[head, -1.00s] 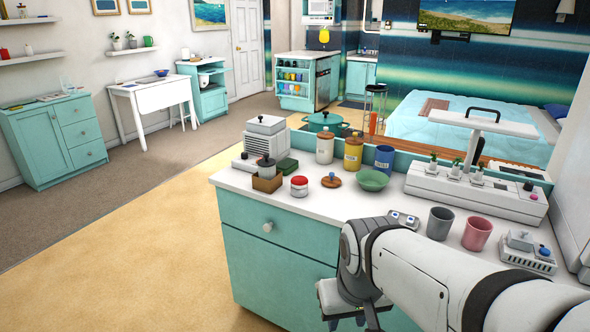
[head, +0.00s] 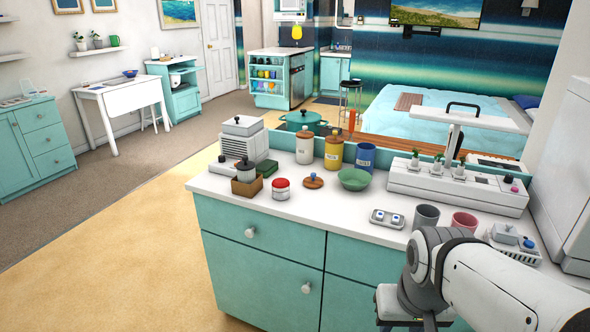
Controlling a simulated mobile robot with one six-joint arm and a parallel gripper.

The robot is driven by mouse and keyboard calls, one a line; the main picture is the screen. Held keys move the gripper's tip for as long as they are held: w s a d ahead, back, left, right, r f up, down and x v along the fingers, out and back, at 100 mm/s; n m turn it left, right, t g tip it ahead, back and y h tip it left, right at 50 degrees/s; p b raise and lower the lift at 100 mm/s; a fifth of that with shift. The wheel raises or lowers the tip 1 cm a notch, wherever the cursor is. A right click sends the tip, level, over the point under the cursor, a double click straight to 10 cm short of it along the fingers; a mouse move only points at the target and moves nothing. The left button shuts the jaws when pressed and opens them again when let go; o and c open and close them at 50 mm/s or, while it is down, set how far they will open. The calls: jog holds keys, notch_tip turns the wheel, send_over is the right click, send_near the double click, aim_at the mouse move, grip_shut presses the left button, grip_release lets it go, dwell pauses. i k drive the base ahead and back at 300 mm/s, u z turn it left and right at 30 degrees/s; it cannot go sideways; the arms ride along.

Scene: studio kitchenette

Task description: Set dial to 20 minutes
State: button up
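I cannot make out a dial with minute marks in the head view. A small round white item with a red top (head: 281,189) stands on the counter (head: 232,184) near its front edge. A round brown piece with a blue knob (head: 313,181) lies to its right. The white device with a blue knob (head: 515,243) is at the right end. My gripper (head: 408,322) is low at the bottom edge, in front of the cabinet and away from these items. Its fingertips are cut off by the frame, so its opening is hidden.
A grey cup (head: 425,217), a pink cup (head: 464,223) and a two-button panel (head: 387,218) stand near my arm. A green bowl (head: 354,180), canisters (head: 305,146) and a planter (head: 455,191) stand behind. Floor on the left is clear.

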aim_at(279, 184)
jog(key=u, duration=0.05)
jog(key=i, duration=1)
jog(key=z, duration=0.05)
